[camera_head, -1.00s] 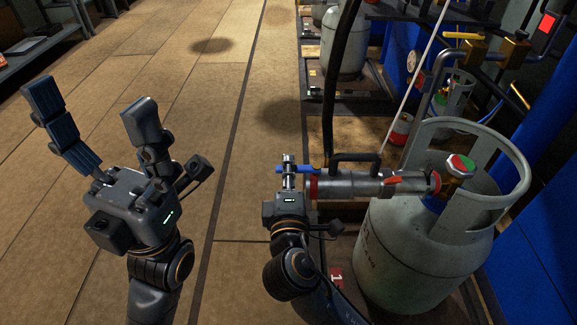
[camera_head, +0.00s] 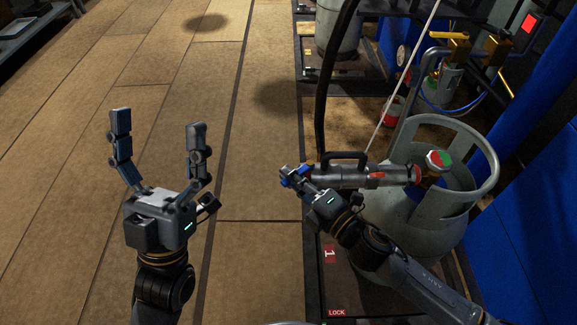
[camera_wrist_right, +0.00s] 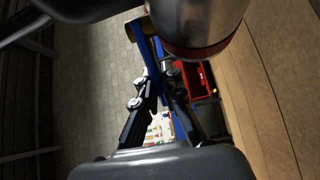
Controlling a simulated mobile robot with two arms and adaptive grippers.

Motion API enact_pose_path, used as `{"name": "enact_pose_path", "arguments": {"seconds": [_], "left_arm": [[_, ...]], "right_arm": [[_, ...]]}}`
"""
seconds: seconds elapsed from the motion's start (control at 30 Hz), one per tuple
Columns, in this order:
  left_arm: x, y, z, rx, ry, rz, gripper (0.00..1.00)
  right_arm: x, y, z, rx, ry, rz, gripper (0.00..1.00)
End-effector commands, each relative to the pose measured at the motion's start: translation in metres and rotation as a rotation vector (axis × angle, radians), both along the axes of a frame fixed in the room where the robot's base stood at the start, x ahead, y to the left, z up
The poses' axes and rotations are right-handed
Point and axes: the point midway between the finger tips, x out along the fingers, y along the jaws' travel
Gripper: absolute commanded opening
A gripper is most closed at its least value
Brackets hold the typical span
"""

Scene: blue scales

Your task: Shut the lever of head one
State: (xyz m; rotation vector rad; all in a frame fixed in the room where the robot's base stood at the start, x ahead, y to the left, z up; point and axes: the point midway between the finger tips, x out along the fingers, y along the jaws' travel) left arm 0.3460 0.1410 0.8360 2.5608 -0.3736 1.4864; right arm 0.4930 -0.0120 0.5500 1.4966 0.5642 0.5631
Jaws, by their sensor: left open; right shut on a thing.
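Head one (camera_head: 345,178) is a silver cylinder with a black handle and red bands. It lies level, its right end at the red and green valve (camera_head: 438,160) of a grey gas cylinder (camera_head: 415,225) on the stand marked 1. My right gripper (camera_head: 292,177) is at the head's left end, shut on the blue lever (camera_wrist_right: 152,55). In the right wrist view the lever runs between the two fingers, beside the head's metal body (camera_wrist_right: 200,25). In the head view the fingers hide most of the lever. My left gripper (camera_head: 158,128) is open and empty over the floor.
A black hose (camera_head: 327,90) rises behind the head, and a thin pale rod (camera_head: 405,75) slants beside it. Another grey cylinder (camera_head: 340,30) stands further back. Blue panels (camera_head: 530,220) close the right side. The wooden floor (camera_head: 100,200) at left is clear.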

Motion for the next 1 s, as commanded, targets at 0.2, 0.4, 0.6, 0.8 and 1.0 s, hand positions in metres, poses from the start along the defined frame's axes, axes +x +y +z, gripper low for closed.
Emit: {"name": "enact_pose_path", "arguments": {"seconds": [0.2,0.4,0.6,0.8,1.0], "left_arm": [[0.033,-0.006,-0.018,0.064,0.207,0.011,0.82],[0.048,-0.008,-0.033,0.096,0.315,0.017,0.82],[0.054,-0.009,-0.04,0.11,0.363,0.019,0.82],[0.055,-0.009,-0.041,0.112,0.369,0.019,0.82],[0.055,-0.009,-0.041,0.112,0.369,0.02,0.82]], "right_arm": [[-0.004,-0.005,0.0,-0.003,0.001,0.108,0.0],[-0.006,-0.007,0.0,-0.001,0.003,0.173,0.0],[-0.007,-0.008,-0.001,0.0,0.001,0.201,0.0],[-0.008,-0.008,-0.001,0.0,0.001,0.206,0.0],[-0.008,-0.008,-0.001,-0.001,0.001,0.205,0.0]]}}
